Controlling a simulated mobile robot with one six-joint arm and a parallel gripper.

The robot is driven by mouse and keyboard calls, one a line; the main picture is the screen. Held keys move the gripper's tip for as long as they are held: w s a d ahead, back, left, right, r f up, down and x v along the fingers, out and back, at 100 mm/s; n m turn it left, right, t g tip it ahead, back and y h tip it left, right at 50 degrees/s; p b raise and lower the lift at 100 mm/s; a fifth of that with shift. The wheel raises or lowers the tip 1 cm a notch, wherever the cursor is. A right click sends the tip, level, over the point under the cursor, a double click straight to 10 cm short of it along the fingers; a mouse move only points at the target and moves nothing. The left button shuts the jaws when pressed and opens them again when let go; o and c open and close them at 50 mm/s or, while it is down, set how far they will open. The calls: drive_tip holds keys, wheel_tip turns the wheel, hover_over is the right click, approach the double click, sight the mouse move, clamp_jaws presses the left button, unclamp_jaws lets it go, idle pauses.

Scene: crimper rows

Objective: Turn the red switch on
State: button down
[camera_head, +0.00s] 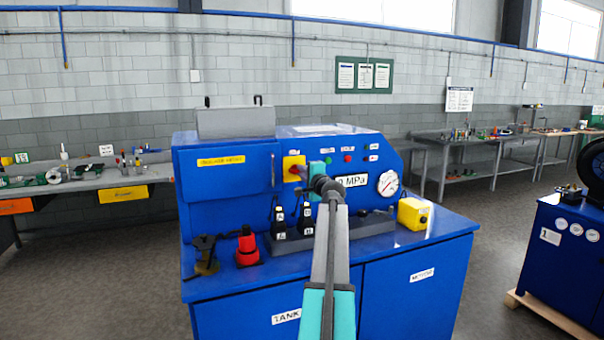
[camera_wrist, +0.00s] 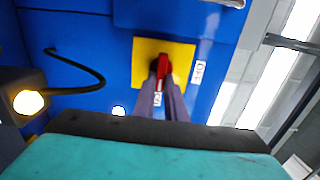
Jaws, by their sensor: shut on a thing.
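The red switch (camera_wrist: 163,66) is a small red handle on a square yellow plate (camera_wrist: 140,62), on the front of the blue machine. In the wrist view the handle stands upright in the picture. My gripper (camera_wrist: 162,82) is shut on the handle, with one dark finger on each side of it. In the head view the yellow plate (camera_head: 288,163) is on the upper panel. My gripper (camera_head: 300,172) reaches it from the right and hides most of the handle. A small white label under the handle is partly covered by the fingers.
The blue machine (camera_head: 222,205) has a pressure gauge (camera_head: 388,183), small coloured lights and buttons, and black levers (camera_head: 279,222) below the switch. A red and black part (camera_head: 247,247) and a yellow box (camera_head: 413,214) stand on its ledge. Workbenches line the wall.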

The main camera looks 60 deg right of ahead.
drive_tip(key=c, duration=1.8)
unclamp_jaws()
drive_tip(key=b+v, duration=0.3)
drive_tip(key=v, duration=1)
drive_tip(key=shift+s+a, duration=0.3)
